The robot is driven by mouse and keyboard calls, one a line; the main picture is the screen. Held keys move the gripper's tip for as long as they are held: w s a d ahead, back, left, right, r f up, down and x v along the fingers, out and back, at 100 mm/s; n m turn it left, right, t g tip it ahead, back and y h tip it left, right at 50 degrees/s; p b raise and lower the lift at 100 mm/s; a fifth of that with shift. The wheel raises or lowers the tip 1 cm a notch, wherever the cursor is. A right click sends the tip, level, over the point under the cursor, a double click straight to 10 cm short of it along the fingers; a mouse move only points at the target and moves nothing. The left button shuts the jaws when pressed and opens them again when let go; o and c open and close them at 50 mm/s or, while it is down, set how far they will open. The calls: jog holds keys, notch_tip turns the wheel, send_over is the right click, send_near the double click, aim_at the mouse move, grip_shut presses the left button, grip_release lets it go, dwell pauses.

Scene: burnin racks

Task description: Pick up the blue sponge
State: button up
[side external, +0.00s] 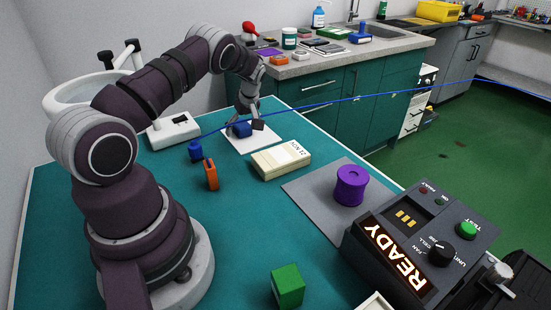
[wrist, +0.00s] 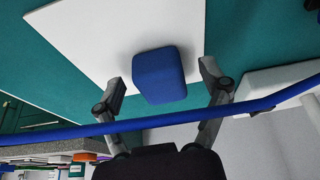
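The blue sponge (wrist: 160,76) is a rounded block on a white sheet (wrist: 105,25). In the side external view the sponge (side external: 241,129) is at the far part of the green table, under my gripper (side external: 246,125). In the wrist view my gripper (wrist: 162,82) is open, with one finger on each side of the sponge. A gap shows between the sponge and each finger. The sponge appears to rest on the sheet. Its exact height relative to the fingertips is hard to tell.
A white device (side external: 173,130) is left of the sheet. A blue cable (wrist: 190,117) crosses in front of the wrist camera. A purple spool (side external: 351,186) stands farther right.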

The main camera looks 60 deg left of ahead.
jog(key=c, duration=0.9)
